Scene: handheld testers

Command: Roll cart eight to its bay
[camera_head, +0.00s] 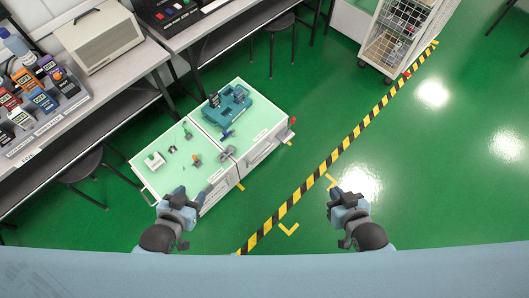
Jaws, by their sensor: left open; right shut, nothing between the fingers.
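Two white carts with pale green tops stand side by side on the green floor: a left one (180,167) and a right one (262,122). No number is readable on either, so I cannot tell which is cart eight. My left gripper (188,196) is open at the near edge of the left cart; I cannot tell whether it touches. My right gripper (339,194) is shut and empty, over the floor right of the hazard-striped tape. Yellow corner marks lie on the floor, one (288,229) between the grippers; I cannot tell which bay they belong to.
Small parts lie on the left cart; a blue fixture (230,107) sits on the right one. Striped tape (335,155) crosses the floor diagonally. Benches (98,83) and stools (88,165) stand left. A wire-sided trolley (383,45) stands at the back. Floor at right is clear.

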